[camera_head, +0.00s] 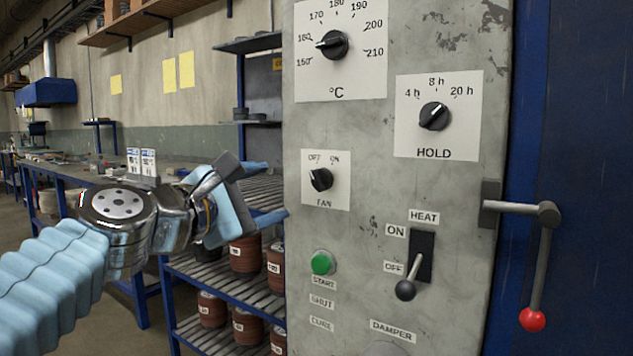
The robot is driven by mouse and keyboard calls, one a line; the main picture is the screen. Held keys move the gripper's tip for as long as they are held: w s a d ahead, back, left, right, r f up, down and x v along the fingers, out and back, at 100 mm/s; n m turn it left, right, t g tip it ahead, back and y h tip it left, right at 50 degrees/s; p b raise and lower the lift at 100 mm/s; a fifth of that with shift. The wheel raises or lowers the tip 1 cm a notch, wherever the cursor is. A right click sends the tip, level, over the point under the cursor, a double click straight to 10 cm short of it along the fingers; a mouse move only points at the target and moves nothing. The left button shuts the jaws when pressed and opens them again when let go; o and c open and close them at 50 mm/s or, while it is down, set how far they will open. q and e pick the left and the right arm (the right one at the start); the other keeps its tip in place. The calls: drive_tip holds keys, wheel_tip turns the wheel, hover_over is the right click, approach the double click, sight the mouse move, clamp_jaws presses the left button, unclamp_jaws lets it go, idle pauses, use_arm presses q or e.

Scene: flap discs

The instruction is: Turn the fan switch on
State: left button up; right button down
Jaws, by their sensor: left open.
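The fan switch (320,179) is a black rotary knob on a white plate marked FAN (340,193), with OFF at upper left and ON at upper right. The knob is turned toward the left, OFF side; its pointer line is too small to read exactly. My left gripper (236,200) comes in from the left and is open and empty. In the picture it is left of the fan plate, apart from the knob. My right gripper is not in view.
The grey panel (465,240) also carries a temperature knob (333,45), a HOLD knob (434,116), a green START button (322,263) and a HEAT lever (406,289) at OFF. A red-tipped handle (533,319) juts out at right. Shelves with canisters (246,252) stand behind my gripper.

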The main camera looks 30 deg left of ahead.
sight(315, 182)
use_arm(q)
drive_tip(key=w, duration=0.4)
drive_tip(key=w+p, duration=0.1)
drive_tip(key=w, duration=0.7)
drive_tip(key=shift+w+d+p, duration=0.2)
drive_tip(key=shift+d+p, duration=0.1)
drive_tip(key=shift+d, duration=0.1)
drive_tip(key=shift+c, duration=0.4)
drive_tip(key=shift+f, duration=0.1)
drive_tip(key=c, duration=1)
